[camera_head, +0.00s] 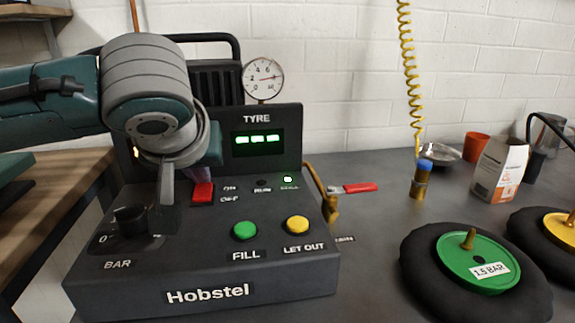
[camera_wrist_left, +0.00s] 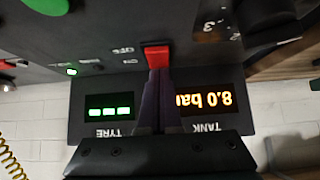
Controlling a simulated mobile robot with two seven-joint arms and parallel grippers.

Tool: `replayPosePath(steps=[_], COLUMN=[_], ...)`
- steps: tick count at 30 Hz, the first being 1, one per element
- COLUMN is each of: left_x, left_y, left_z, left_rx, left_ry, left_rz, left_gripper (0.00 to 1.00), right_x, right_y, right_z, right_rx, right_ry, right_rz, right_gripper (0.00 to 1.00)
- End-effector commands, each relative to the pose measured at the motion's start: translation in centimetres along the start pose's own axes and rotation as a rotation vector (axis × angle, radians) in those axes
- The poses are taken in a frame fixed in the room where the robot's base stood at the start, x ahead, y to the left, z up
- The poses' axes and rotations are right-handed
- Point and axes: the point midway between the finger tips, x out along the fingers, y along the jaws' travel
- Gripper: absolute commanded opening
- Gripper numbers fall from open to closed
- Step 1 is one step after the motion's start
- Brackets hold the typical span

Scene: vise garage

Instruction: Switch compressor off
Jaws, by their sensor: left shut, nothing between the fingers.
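The black Hobstel compressor panel (camera_head: 205,270) stands on the bench. Its red rocker switch (camera_head: 203,192) sits beside the ON and OFF labels; it also shows in the left wrist view (camera_wrist_left: 157,56). My left gripper (camera_head: 198,176) is shut and empty, its dark fingertips right at the switch; I cannot tell whether they touch it. The left wrist view shows the closed fingertips (camera_wrist_left: 158,76) meeting the switch's edge. The tank display (camera_wrist_left: 207,101) reads 8.0 bar in orange. The tyre display (camera_head: 257,142) shows green dashes. My right gripper is not in view.
Green FILL (camera_head: 245,230) and yellow LET OUT (camera_head: 297,224) buttons sit right of the switch. A dial knob (camera_head: 130,219) is at left, a gauge (camera_head: 263,77) behind. A green-hubbed tyre (camera_head: 475,262) and coiled yellow hose (camera_head: 411,75) are at right.

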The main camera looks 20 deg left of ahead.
Motion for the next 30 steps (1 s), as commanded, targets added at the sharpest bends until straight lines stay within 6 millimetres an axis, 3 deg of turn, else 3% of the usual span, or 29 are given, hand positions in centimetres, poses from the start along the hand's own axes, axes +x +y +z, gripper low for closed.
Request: replayPosePath(steps=[6,14,30], left_x=[-0.2,0.3,1.3], left_y=[0.1,0.1,0.1], left_z=[-0.3,0.1,-1.2], left_rx=[-0.003,0.001,0.001], left_ry=[-0.045,-0.045,-0.044], left_rz=[-0.002,0.0,0.0], left_gripper=[0.0,0.0,0.0], right_x=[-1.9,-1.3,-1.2], right_y=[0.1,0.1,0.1], right_z=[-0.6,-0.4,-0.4], right_rx=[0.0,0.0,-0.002], right_ry=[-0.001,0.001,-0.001], right_rz=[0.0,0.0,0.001], right_gripper=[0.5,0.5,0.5])
